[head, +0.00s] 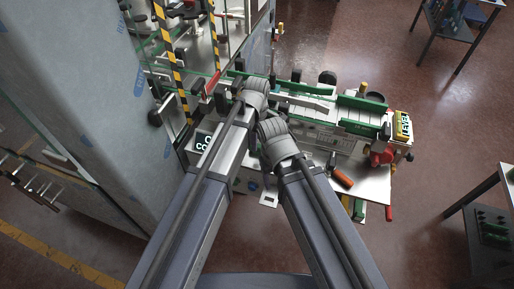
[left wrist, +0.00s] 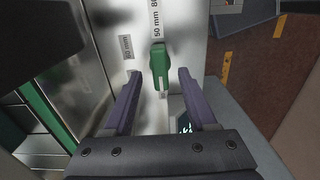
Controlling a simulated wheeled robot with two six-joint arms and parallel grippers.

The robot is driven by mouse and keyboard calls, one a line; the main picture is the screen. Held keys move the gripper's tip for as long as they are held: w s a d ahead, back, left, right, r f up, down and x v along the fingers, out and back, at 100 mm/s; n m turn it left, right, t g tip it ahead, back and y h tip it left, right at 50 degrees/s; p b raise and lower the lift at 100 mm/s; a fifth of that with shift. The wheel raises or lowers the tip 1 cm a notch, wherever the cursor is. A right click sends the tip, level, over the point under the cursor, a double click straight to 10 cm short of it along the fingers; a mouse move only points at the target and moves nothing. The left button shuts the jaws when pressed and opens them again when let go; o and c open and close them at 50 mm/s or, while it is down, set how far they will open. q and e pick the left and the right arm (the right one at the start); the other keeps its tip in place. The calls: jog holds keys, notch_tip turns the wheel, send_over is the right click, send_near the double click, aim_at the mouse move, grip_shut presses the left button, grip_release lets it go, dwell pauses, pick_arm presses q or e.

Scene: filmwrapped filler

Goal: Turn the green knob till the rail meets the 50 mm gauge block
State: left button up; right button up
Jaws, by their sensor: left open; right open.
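The green knob (left wrist: 158,65) is upright in the left wrist view, on a pale metal panel near a "50 mm" mark. My left gripper (left wrist: 160,73) is open, with one purple finger on each side of the knob; I cannot tell whether either touches it. In the head view my left gripper (head: 246,86) is at the machine's left part, its fingers mostly hidden. My right gripper (head: 270,128) is lower, over the machine's front; its fingers are hard to make out. Green guide rails (head: 362,104) run along the machine. I cannot make out the 50 mm gauge block.
An orange-handled tool (head: 341,176) lies on the plate at the right. A yellow box (head: 402,125) and a red part (head: 381,157) are at the machine's right end. A large grey film-wrapped panel (head: 95,95) stands at left.

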pick_arm(q)
notch_tip(320, 180, down, 2)
jog(key=shift+b, duration=0.55)
jog(key=shift+c, duration=0.3)
grip_shut()
